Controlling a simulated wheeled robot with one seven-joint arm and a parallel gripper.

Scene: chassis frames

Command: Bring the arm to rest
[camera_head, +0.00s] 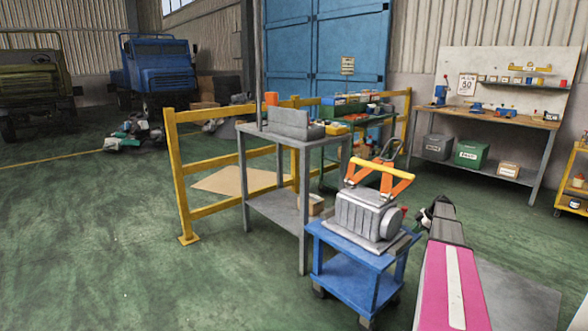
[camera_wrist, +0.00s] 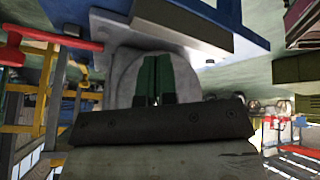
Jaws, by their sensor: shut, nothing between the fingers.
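My arm comes in from the lower right of the head view, and my gripper (camera_head: 425,214) is at its far end, just right of the blue cart. In the wrist view my gripper (camera_wrist: 154,100) shows two dark green fingers side by side, shut and empty. A grey motor-like unit (camera_head: 362,217) with an orange and yellow handle on top sits on the blue cart (camera_head: 345,278). A grey rounded surface (camera_wrist: 120,75) lies behind the fingers in the wrist view; I cannot tell whether they touch it.
A grey table (camera_head: 250,128) with a grey block stands left of the cart. A yellow railing (camera_head: 180,180) runs behind it. A workbench (camera_head: 500,118) stands against the right wall.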

